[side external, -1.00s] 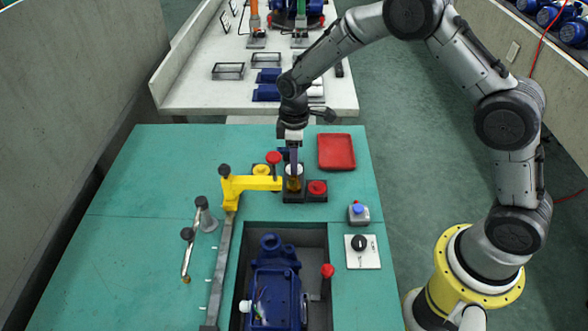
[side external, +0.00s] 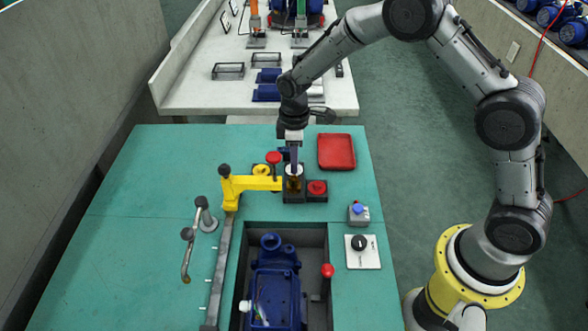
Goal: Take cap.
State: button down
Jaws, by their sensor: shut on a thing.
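My gripper (side external: 294,165) points down over a black holder block (side external: 294,197) near the middle back of the green table. It is shut on a small pale piece, apparently the cap (side external: 294,171), at the holder's top. The fingers partly hide the cap, and it is too small to tell whether it is clear of the amber part (side external: 293,184) below it.
A yellow clamp arm (side external: 248,184) with a red knob (side external: 273,158) reaches close to the holder's left. A red-topped block (side external: 316,188) stands just right. A red tray (side external: 337,151) lies behind right. A blue pump (side external: 275,280) sits in the front recess.

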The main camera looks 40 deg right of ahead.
jog(key=shift+r, duration=0.7)
dwell(0.5)
jog(key=shift+r, duration=2.15)
